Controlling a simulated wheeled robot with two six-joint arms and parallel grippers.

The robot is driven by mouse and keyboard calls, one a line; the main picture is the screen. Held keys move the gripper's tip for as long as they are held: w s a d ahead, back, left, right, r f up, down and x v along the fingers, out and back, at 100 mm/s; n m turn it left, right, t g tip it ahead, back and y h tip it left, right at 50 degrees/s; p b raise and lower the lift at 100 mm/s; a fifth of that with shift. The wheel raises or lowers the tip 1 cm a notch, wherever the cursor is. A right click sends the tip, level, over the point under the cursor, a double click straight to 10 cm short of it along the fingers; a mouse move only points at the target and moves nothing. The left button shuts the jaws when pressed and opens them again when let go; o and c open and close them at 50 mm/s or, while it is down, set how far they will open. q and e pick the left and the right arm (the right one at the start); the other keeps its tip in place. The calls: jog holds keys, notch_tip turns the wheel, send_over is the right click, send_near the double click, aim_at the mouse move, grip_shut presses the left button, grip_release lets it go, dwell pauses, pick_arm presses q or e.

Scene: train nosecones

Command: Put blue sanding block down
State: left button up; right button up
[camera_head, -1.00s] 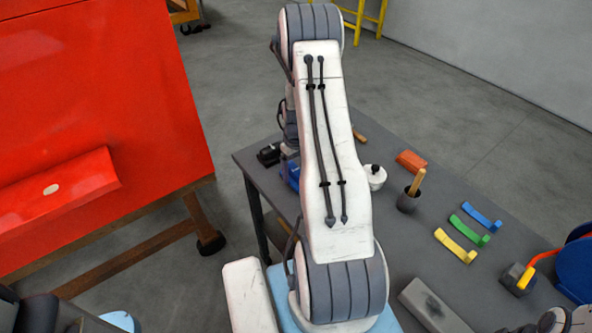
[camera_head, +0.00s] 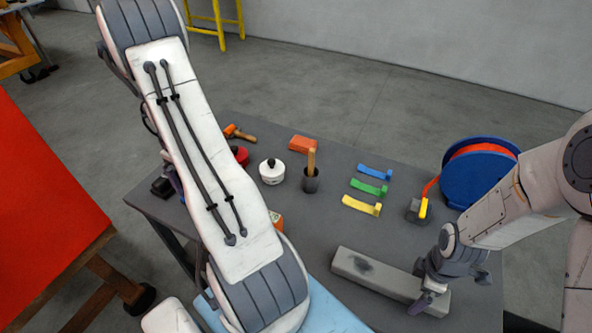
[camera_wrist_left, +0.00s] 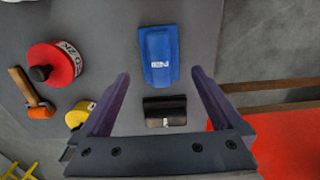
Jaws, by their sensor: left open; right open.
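The blue sanding block (camera_wrist_left: 159,58) lies flat on the grey table in the left wrist view. My left gripper (camera_wrist_left: 160,74) is open, its two purple fingers apart with empty space between them. The block lies beyond the fingertips in that view, and no finger visibly touches it. In the head view my left arm hides the block and most of that gripper.
A black block (camera_head: 162,187) lies near the blue block; it also shows in the left wrist view (camera_wrist_left: 165,111). A red panel (camera_head: 40,210) stands left.

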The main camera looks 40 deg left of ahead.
pick_arm(q)
notch_tip(320, 180, up, 5)
jog(key=w+d+r+m, duration=0.3)
jog(key=w+d+m, duration=0.2)
jog(key=w+d, duration=0.55)
jog(key=w+d+r+m, duration=0.4)
jog(key=w+d+m, duration=0.1)
jog(key=w+d, duration=0.55)
jog(key=d+r+m, duration=0.3)
jog(key=d+m, duration=0.4)
jog(key=d, duration=1.2)
jog(key=s+d+m+h, duration=0.1)
jog(key=s+d+m, duration=1.1)
jog(key=s+d, duration=0.3)
jog(key=shift+s+d+r, duration=0.25)
jog(key=shift+s+d, duration=0.15)
jog(key=shift+d, duration=0.4)
jog(key=shift+w, duration=0.1)
